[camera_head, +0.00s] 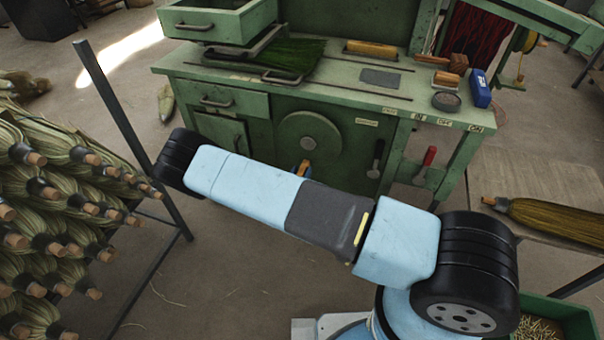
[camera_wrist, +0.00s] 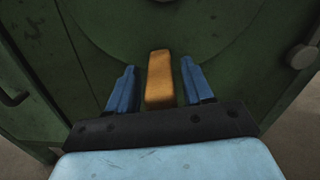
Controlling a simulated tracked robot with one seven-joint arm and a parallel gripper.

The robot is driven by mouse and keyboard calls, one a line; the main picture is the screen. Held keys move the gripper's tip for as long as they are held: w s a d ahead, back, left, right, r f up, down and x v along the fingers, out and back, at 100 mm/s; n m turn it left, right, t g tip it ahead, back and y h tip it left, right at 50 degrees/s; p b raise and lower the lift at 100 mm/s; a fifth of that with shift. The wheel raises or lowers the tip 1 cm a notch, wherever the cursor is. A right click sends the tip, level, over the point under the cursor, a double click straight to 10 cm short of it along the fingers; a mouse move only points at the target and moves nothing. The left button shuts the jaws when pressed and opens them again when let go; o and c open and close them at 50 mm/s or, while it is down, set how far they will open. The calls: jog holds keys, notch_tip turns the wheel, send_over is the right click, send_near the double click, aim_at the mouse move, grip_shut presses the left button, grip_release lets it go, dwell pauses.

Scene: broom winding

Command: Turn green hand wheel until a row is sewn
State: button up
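The green hand wheel (camera_head: 307,139) is a round disc on the front of the green machine cabinet. Its orange-brown handle (camera_head: 304,169) shows low on the wheel, just above my arm. In the wrist view the handle (camera_wrist: 160,82) stands between the two blue fingers of my gripper (camera_wrist: 158,68). The gripper is open, with a gap visible on each side of the handle. Part of the wheel's lower edge and most of my gripper are hidden behind my arm in the head view.
The bench top (camera_head: 330,92) holds green bristles (camera_head: 290,55), a blue box (camera_head: 481,88) and wooden pieces. A red-handled lever (camera_head: 427,162) and a black-handled lever (camera_head: 377,158) are right of the wheel. A rack of brooms (camera_head: 60,200) stands left; a low table (camera_head: 540,190) stands right.

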grip_shut()
jog(key=shift+d, duration=0.2)
jog(key=shift+a, duration=0.25)
jog(key=shift+s, duration=0.1)
